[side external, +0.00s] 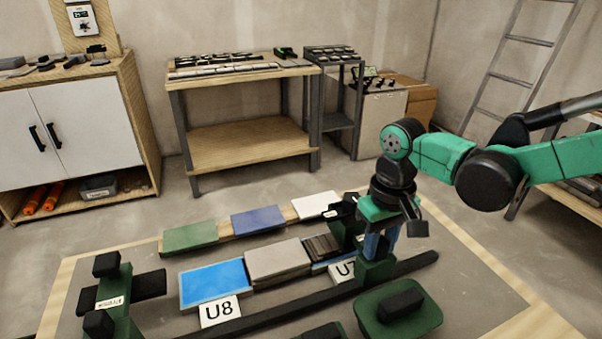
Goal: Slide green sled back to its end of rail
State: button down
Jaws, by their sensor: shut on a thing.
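The green sled (374,273) sits on the long black rail (300,301), toward the rail's right end. My gripper (381,243) points down right over the sled and is shut on its upper part. The fingers and wrist hide most of what is gripped. The rail runs from the lower left to its right end, which shows bare to the right of the sled.
Behind the rail lie a bright blue tile (215,283), a beige tile (278,260) and a dark ribbed piece (322,247). Label cards U8 (220,311) and U7 (343,272) stand by them. A green block with black handle (398,314) lies in front; a green frame (122,308) stands left.

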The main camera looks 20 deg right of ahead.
jog(key=shift+d, duration=4.1)
jog(key=c, duration=0.6)
grip_release()
jog(key=shift+c, duration=0.2)
notch_tip(320, 180, up, 7)
